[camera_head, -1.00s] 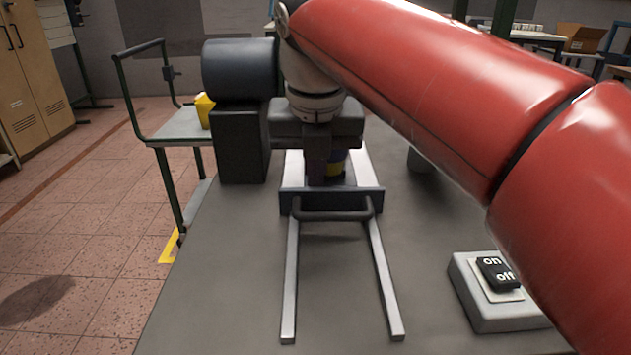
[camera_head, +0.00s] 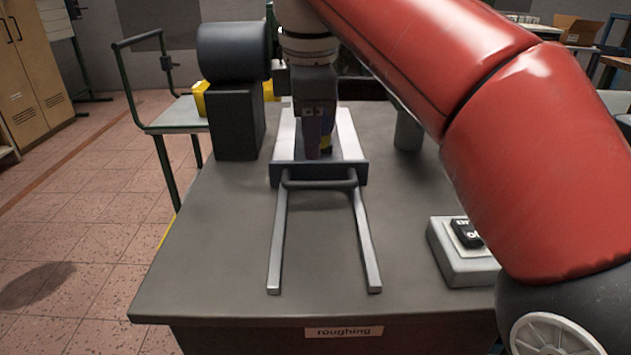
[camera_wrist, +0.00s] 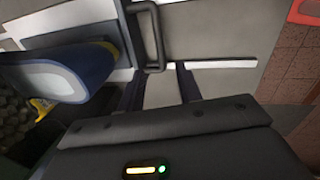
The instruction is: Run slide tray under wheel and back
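The slide tray (camera_head: 345,135) is a pale flat tray with a dark front bar and a handle (camera_head: 320,184), sitting at the far end of two metal rails (camera_head: 367,255). My gripper (camera_head: 313,156) points down over the tray, behind its front bar. No wheel is clearly identifiable.
A large dark cylinder (camera_head: 232,50) on a block (camera_head: 236,122) stands at the table's left. An on/off switch box (camera_head: 462,252) sits at the right, partly behind my arm. A grey post (camera_head: 408,130) stands behind it. The table front (camera_head: 230,295) is clear.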

